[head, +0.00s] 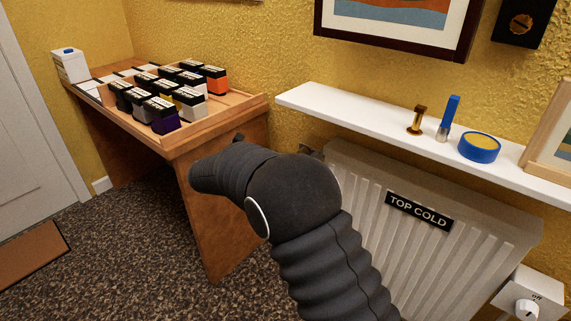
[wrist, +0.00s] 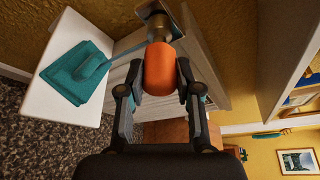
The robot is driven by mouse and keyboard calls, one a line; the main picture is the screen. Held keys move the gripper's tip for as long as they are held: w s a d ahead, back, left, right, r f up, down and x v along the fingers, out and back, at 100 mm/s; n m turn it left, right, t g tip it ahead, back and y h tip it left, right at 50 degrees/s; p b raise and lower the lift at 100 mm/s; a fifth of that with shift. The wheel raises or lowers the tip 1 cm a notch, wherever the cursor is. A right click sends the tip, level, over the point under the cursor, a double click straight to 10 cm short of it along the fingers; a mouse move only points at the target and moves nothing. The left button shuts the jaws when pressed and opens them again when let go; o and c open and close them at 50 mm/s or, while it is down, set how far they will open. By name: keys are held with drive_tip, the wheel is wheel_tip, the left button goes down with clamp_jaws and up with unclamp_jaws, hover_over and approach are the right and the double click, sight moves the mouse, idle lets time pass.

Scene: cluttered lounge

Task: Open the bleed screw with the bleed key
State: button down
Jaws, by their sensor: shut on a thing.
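My gripper (wrist: 160,78) is shut on a rounded orange handle (wrist: 160,68), which I take to be the bleed key, in the wrist view. A brass-coloured round piece (wrist: 159,28) lies just beyond the handle, in front of a small dark square plate. I cannot tell whether this brass piece belongs to the key or to the radiator fitting. The bleed screw itself cannot be made out. In the head view the radiator (head: 460,245) bears a "TOP COLD" label (head: 418,211). My arm covers its left end, and the gripper and key are hidden there.
A white shelf (head: 345,108) above the radiator holds a brass piece (head: 417,119), a blue-handled tool (head: 448,117) and a blue round tin (head: 479,147). A wooden table (head: 212,124) with several small boxes stands left. A teal cloth (wrist: 80,72) lies on a white surface (wrist: 62,108).

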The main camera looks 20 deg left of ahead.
drive_tip(key=shift+s, duration=0.15)
drive_tip(key=s, duration=0.1)
drive_tip(key=s+a, duration=0.1)
drive_tip(key=s, duration=0.2)
drive_tip(key=shift+a, duration=0.35)
idle(0.5)
drive_tip(key=shift+d, duration=0.1)
